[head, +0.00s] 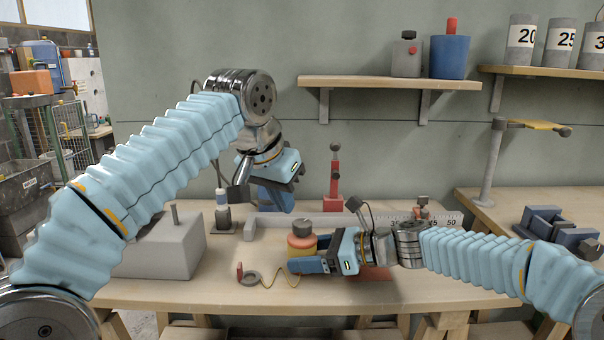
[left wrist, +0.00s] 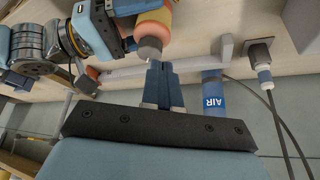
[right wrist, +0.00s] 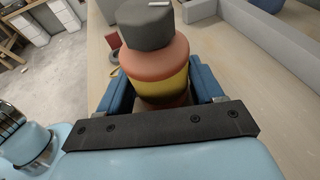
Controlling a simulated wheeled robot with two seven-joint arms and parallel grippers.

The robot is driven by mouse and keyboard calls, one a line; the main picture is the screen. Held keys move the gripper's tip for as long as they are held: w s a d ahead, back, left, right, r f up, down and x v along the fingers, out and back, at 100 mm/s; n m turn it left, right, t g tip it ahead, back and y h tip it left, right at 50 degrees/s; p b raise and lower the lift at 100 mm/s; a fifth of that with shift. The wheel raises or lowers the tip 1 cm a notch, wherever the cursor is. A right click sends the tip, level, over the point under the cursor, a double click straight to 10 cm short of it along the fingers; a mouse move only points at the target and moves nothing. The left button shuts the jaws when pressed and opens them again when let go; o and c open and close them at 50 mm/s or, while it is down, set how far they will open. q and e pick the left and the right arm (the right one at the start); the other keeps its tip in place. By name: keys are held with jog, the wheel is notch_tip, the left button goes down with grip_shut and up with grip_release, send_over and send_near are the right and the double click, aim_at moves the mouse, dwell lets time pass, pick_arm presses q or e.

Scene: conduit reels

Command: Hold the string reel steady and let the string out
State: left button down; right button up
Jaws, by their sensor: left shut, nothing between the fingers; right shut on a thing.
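The string reel (head: 301,243) stands upright on the workbench, with an orange-red body, yellow string wound low on it and a dark grey knob on top. My right gripper (head: 307,262) is shut around its lower part; the right wrist view shows the reel (right wrist: 156,62) between the blue fingers. Yellow string (head: 272,274) runs loosely along the bench from the reel to a grey ring (head: 250,278) beside a small red block (head: 239,271). My left gripper (head: 282,197) is shut and empty, above and behind the reel; its closed fingers (left wrist: 160,85) show in the left wrist view.
A grey block (head: 160,248) with a peg stands at the left of the bench. A long grey bar (head: 310,221) lies behind the reel, and a blue bottle marked AIR (left wrist: 212,92) stands near it. The front left of the bench is clear.

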aim_at(302, 227)
pick_arm(q)
jog(key=shift+f, duration=2.35)
jog(key=shift+d, duration=0.1)
jog(key=shift+s+d, duration=0.2)
jog(key=shift+d, duration=0.05)
pick_arm(e)
jog(key=shift+s, duration=0.1)
pick_arm(q)
jog(key=shift+s+d, duration=0.2)
jog(key=shift+d, duration=0.1)
pick_arm(e)
jog(key=shift+a, duration=0.1)
pick_arm(q)
jog(key=shift+s+d, duration=0.2)
jog(key=shift+d, duration=0.45)
jog(key=shift+s, duration=0.1)
